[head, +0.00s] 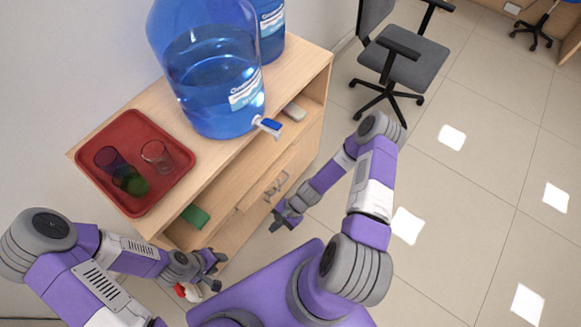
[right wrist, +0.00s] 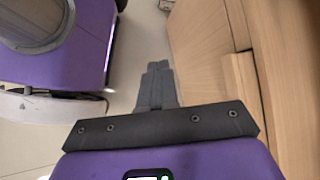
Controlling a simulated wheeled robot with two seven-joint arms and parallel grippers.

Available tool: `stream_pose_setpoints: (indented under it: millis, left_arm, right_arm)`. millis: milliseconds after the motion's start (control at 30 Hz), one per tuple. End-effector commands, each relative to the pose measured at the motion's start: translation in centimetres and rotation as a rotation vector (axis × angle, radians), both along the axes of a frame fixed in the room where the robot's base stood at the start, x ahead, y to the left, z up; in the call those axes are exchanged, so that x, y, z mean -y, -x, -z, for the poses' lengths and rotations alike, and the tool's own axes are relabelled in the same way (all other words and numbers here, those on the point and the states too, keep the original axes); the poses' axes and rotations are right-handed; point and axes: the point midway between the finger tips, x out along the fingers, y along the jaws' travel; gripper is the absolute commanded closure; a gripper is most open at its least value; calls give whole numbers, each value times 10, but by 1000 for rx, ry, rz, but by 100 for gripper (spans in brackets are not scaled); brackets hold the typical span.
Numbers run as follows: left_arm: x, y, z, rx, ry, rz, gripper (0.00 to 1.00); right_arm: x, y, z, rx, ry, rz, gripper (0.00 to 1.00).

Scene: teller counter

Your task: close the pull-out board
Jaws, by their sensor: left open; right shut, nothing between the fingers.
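The wooden pull-out board (head: 238,186) shows at the front of the cabinet, below the top and above the drawer front with a metal handle (head: 276,186). How far it sticks out is hard to tell. My right gripper (head: 285,216) is shut and empty, in front of the cabinet near the handle, apart from the board. In the right wrist view the closed fingers (right wrist: 157,78) are left of pale wooden fronts and edges (right wrist: 205,45), with a gap between. My left gripper (head: 214,270) is open, low in front of the cabinet's left end.
On the cabinet top stand a red tray (head: 96,184) with cups and a large blue water bottle (head: 205,75) with a tap. A green item (head: 195,216) and a pale item (head: 294,112) lie under the top.

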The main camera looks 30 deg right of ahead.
Motion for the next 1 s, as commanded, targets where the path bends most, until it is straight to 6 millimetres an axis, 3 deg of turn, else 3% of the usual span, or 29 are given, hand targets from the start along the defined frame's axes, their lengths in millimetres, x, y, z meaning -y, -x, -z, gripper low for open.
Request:
stream_pose_setpoints:
  millis: [167,300,500,600,767,1000]
  left_arm:
    - [0,0,-2,0,0,0,57]
    - [0,0,-3,1,0,0,57]
    - [0,0,-4,1,0,-1,57]
    - [0,0,-4,1,0,-1,57]
    - [0,0,-1,1,0,-1,57]
    - [0,0,12,1,0,-1,57]
  right_arm:
    - [47,-42,19,-111,-269,500,100]
    - [113,-69,25,-109,-473,866,100]
    - [206,-74,29,-32,-666,1226,100]
    - [230,-71,30,-2,-710,1311,100]
    - [238,-77,33,14,-731,1347,100]
    - [220,-116,48,12,-729,1341,100]
